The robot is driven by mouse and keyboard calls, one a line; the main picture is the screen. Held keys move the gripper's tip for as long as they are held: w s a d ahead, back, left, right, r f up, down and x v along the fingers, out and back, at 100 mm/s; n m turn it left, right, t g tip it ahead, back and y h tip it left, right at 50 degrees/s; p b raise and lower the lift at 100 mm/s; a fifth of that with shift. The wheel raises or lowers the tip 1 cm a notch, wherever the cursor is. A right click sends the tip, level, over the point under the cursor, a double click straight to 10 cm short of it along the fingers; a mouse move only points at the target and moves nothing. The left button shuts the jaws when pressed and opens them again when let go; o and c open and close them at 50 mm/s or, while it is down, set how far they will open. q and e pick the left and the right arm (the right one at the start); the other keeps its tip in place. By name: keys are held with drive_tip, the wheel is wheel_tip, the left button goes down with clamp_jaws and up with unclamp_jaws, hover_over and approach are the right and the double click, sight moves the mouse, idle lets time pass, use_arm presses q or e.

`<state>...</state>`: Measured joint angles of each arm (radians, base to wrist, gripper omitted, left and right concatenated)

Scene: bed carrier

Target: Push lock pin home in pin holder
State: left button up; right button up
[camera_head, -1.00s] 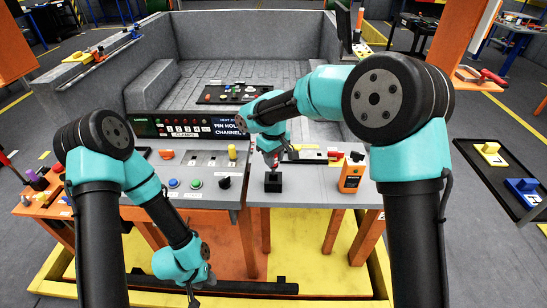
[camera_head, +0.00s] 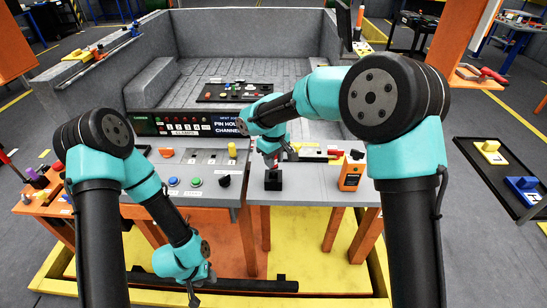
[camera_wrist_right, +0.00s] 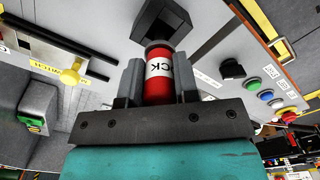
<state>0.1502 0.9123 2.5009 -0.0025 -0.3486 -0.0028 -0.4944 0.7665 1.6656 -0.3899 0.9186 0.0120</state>
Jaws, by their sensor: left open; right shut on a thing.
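The lock pin (camera_wrist_right: 158,75) is a red cylinder with a white lettered band, seen in the right wrist view between the fingers of my right gripper (camera_wrist_right: 160,82). Its far end meets the black block-shaped pin holder (camera_wrist_right: 170,18); how deep it sits cannot be told. In the head view the pin holder (camera_head: 273,180) stands on the grey table, with my right gripper (camera_head: 271,160) directly above it, shut on the pin. My left gripper (camera_head: 193,298) is open and empty, low in front of the table, partly cut off by the frame's bottom edge.
An orange box (camera_head: 351,173) stands right of the pin holder. A black knob (camera_head: 224,181), blue and green buttons and a yellow knob (camera_head: 232,148) lie to its left. A panel with a display (camera_head: 185,125) stands behind. The table between holder and orange box is clear.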

drive_tip(key=shift+f, duration=1.8)
drive_tip(key=o, duration=1)
drive_tip(key=shift+o, duration=0.2)
wheel_tip(320, 180, up, 17)
drive_tip(key=shift+r, duration=0.2)
drive_tip(key=shift+f, duration=0.15)
